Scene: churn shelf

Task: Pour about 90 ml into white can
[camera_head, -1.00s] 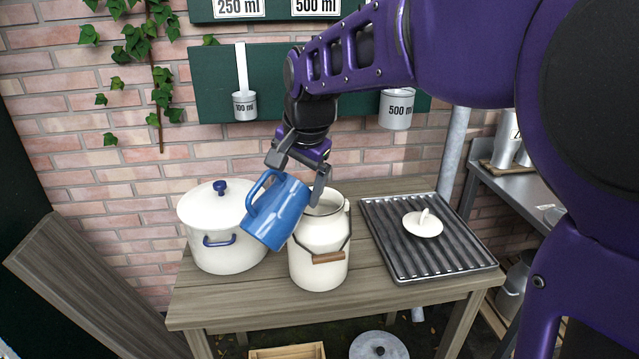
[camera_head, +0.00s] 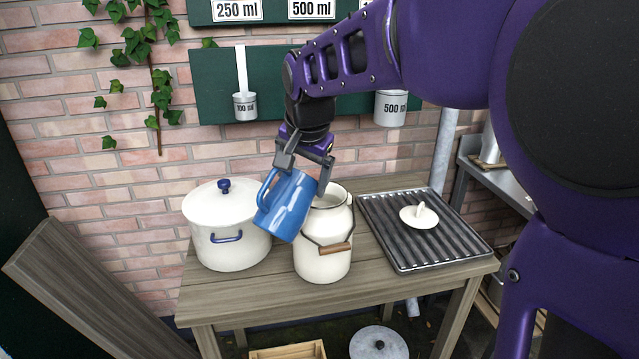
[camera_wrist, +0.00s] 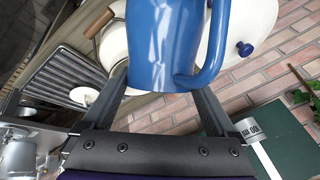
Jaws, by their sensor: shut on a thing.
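My gripper (camera_head: 305,172) is shut on a blue jug (camera_head: 286,207), whose handle is on its left side in the head view. The jug is tilted, its lower end down to the left and its upper end toward the white can. The white can (camera_head: 322,258) stands open on the wooden table, with a bail handle and wooden grip. The jug's upper end is beside and just above the can's mouth. No stream of liquid shows, and the jug's inside is hidden. In the wrist view the blue jug (camera_wrist: 165,40) sits between the fingers and hides much of the can.
A white lidded pot (camera_head: 228,250) with blue handles stands left of the can. A ribbed metal tray (camera_head: 455,240) with a small white lid (camera_head: 419,217) lies to the right. Measuring ladles (camera_head: 245,106) hang on the green board behind. Bare table (camera_head: 240,298) shows at the front.

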